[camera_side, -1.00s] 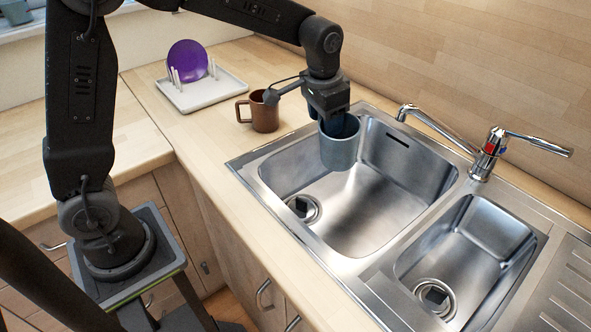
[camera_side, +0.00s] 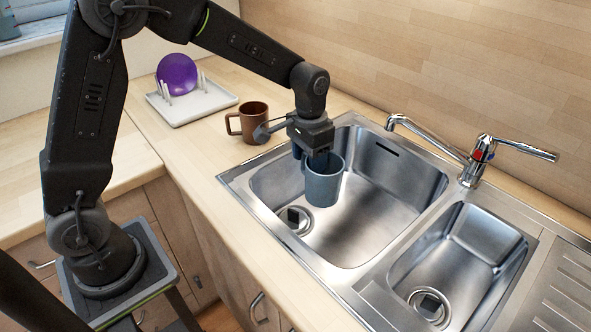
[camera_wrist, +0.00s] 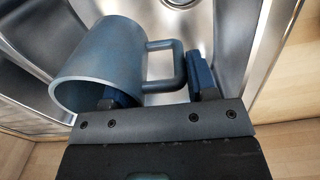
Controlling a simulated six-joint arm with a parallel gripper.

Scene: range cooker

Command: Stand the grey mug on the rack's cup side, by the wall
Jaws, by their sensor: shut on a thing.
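The grey mug (camera_side: 324,182) is held upright over the large sink basin in the side view. It also shows in the wrist view (camera_wrist: 98,68), with its handle between the fingers. My gripper (camera_side: 314,152) is shut on the mug at its handle side; the fingers also show in the wrist view (camera_wrist: 162,84). The white rack (camera_side: 202,107) stands on the counter at the back left. A purple plate (camera_side: 177,74) stands among its pegs towards the back, and its front part looks bare. The mug is well apart from the rack.
A brown mug (camera_side: 254,122) stands on the counter between the rack and the sink, close to my gripper's left. The large basin (camera_side: 375,205) lies below the grey mug. The tap (camera_side: 478,152) rises to the right. The wooden wall (camera_side: 430,60) runs along the back.

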